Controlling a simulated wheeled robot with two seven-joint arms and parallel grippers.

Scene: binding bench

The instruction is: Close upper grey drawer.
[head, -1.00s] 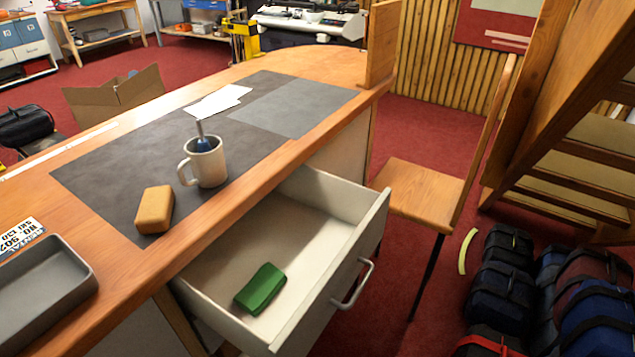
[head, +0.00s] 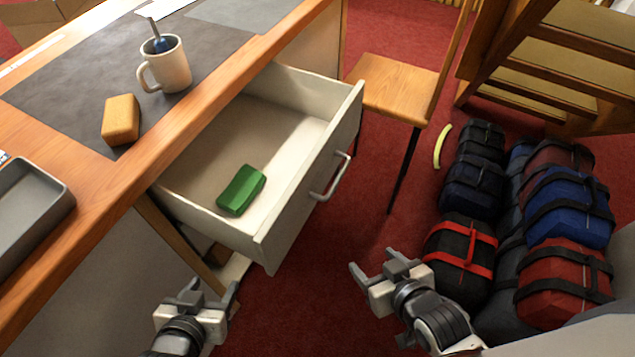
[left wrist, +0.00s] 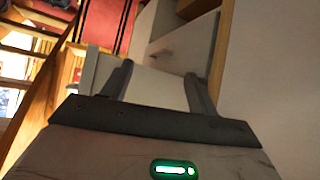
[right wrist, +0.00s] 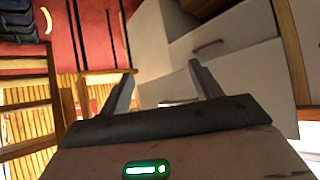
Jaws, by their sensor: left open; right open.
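The upper drawer (head: 298,212), pale grey-white, is pulled well out of the bench in the head view. Its metal handle (head: 331,180) is on the front panel, facing right. A green block (head: 241,190) lies inside on the drawer floor. My left gripper (head: 210,289) is open and empty, below and in front of the drawer's near corner. My right gripper (head: 374,264) is open and empty, lower right of the drawer front, apart from the handle. The wrist views show pale cabinet panels beyond the open fingers; a handle (right wrist: 207,46) shows in the right wrist view.
On the bench top are a mug (head: 165,64) with a tool in it, a tan block (head: 121,120) and a grey tray (head: 32,215). A wooden chair (head: 395,86) stands just beyond the drawer. Several bags (head: 468,254) lie at right. Red floor is clear before the drawer.

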